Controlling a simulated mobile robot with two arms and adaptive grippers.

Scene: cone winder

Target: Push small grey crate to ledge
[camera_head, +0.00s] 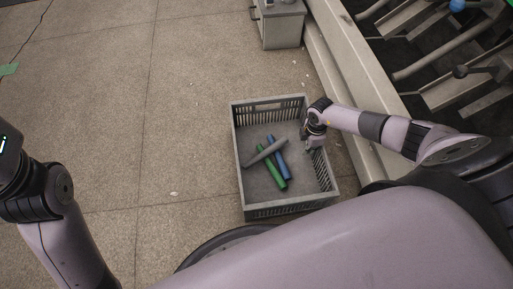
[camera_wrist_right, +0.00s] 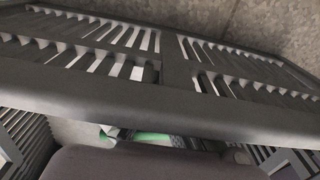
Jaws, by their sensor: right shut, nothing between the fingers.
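The small grey crate (camera_head: 290,209) stands on the floor in front of my base, with slotted end walls. It holds a green tube (camera_head: 271,168), a blue tube (camera_head: 279,160) and a grey tube (camera_head: 265,152), lying crossed. My right gripper (camera_head: 310,146) is shut at the crate's right side wall, over its rim. Contact with the wall cannot be told. In the right wrist view a crate wall and its thick rim (camera_wrist_right: 200,108) fill the picture close up. The pale ledge (camera_head: 352,72) runs along the machine, to the right of the crate. My left gripper is out of view.
A grey cabinet (camera_head: 283,30) stands at the top, by the ledge. The machine (camera_head: 440,75) with its arms and dark gaps is beyond the ledge at right. The concrete floor (camera_head: 110,110) left of the crate is mostly clear, with small scraps.

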